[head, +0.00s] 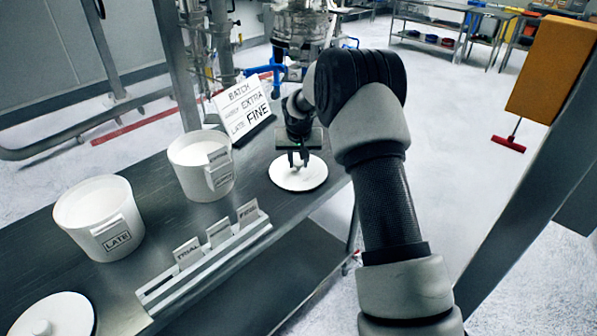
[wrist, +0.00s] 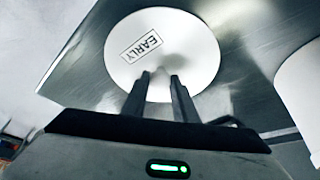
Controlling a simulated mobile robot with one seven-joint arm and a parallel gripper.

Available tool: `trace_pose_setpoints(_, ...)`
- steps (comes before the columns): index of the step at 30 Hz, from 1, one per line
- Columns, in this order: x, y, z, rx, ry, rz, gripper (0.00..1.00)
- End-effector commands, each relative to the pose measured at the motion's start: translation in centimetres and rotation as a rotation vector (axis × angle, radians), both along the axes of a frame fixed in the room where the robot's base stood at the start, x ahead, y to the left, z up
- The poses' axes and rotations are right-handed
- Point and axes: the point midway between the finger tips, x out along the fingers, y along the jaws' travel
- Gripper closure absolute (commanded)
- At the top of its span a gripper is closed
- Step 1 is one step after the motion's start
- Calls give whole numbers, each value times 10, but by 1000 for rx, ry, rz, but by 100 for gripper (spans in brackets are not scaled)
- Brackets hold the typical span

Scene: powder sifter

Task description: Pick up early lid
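The early lid is a round white disc (head: 299,181) lying flat on the dark bench near its far right edge. In the wrist view the lid (wrist: 195,45) shows a label reading EARLY and a small pale knob near its middle. My gripper (head: 298,162) is above the lid, pointing down at its middle. In the wrist view my gripper (wrist: 159,82) has its two dark fingers apart, with the tips by the knob. I cannot tell whether the fingers touch the knob.
A white tub (head: 185,154) stands left of the lid, and a tub labelled LATE (head: 82,209) is further left. A label rack (head: 215,255) lies in front. A second white lid (head: 65,315) is bottom left. A batch sign (head: 243,107) stands behind the tubs.

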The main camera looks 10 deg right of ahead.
Motion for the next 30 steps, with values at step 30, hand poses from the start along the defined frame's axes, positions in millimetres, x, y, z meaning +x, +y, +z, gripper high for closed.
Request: trace_pose_setpoints(30,-19,0,101,2,2,18,97)
